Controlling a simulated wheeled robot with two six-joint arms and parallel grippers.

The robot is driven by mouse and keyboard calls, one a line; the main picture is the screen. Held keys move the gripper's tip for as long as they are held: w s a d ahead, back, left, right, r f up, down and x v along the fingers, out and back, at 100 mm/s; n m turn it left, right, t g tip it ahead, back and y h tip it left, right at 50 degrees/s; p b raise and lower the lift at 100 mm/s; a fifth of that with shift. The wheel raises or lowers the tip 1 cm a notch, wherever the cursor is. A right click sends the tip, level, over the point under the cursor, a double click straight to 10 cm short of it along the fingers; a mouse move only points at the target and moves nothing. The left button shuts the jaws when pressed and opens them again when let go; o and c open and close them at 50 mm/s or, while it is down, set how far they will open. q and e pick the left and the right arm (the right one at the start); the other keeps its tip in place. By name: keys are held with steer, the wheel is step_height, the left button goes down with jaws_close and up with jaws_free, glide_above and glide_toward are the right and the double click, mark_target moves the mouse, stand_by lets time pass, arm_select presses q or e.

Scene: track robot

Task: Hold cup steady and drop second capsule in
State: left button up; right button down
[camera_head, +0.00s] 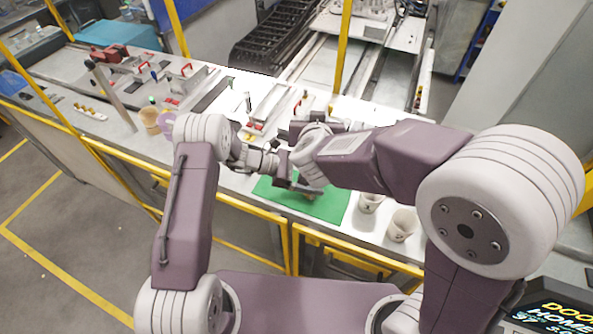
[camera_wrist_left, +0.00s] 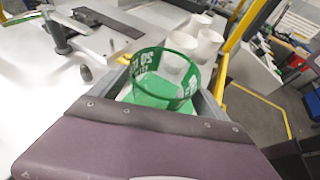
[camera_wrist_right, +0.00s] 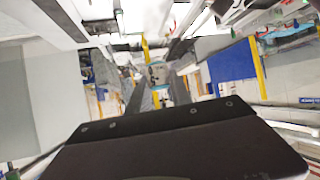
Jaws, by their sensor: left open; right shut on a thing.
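A green cup (camera_wrist_left: 160,92) with white lettering stands between the fingers of my left gripper (camera_wrist_left: 172,78) in the left wrist view. The gripper is open, with one finger on each side of the cup. In the head view my left gripper (camera_head: 290,180) is over the green mat (camera_head: 328,206), and the arms mostly hide the cup. My right gripper (camera_head: 303,128) is close by, above and behind the left one. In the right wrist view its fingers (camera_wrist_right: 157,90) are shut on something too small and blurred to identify. I cannot make out a capsule.
White cups (camera_head: 370,202) (camera_head: 401,226) stand to the right of the mat. Fixtures with red handles (camera_head: 185,72) and a long tray (camera_head: 273,103) lie behind and to the left. A yellow rail (camera_head: 262,207) runs along the front edge.

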arm_select(q)
steer(key=shift+x, duration=1.15)
steer(key=c, duration=1.7)
steer(key=shift+o, duration=0.2)
